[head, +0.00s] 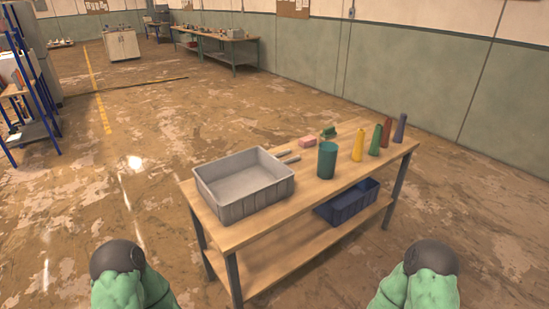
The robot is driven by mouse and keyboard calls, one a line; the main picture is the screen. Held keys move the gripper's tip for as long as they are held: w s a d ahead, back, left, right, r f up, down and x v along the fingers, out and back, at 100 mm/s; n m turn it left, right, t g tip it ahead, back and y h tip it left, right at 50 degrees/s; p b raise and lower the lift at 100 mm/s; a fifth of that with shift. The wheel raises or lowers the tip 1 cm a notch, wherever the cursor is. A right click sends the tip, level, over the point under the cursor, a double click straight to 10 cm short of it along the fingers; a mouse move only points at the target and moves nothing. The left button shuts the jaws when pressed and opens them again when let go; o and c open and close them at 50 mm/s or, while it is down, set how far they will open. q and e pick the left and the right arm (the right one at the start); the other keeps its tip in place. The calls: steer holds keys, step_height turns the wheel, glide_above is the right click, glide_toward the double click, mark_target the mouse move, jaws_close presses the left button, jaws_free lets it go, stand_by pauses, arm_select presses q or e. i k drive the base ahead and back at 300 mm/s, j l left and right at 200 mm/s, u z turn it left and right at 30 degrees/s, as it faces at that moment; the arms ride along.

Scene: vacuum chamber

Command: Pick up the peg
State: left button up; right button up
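A wooden table (245,232) stands ahead of me. No single thing is clearly marked as the peg. Two short pale rods lie beside the grey bin, one of them the nearer rod (290,160). Several tapered upright pieces stand toward the right end: a yellow one (358,146), a green one (375,140), a red one (387,131) and a blue one (400,128). Only green and dark grey parts of my arms show at the bottom edge, well short of the table. Neither gripper is in view.
A grey bin (232,207) fills the table's left end. A teal cylinder (327,160), a pink block (307,142) and a small green object (329,132) stand nearby. A blue bin (348,203) sits on the lower shelf. The floor left of the table is clear.

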mark_target(275, 156)
steer(key=l+u, duration=0.2)
steer(key=l, duration=0.45)
steer(key=u, duration=0.2)
steer(key=i+l+u, duration=0.25)
steer(key=u, duration=0.25)
steer(key=i+l+u, duration=0.15)
steer(key=l+u, duration=0.35)
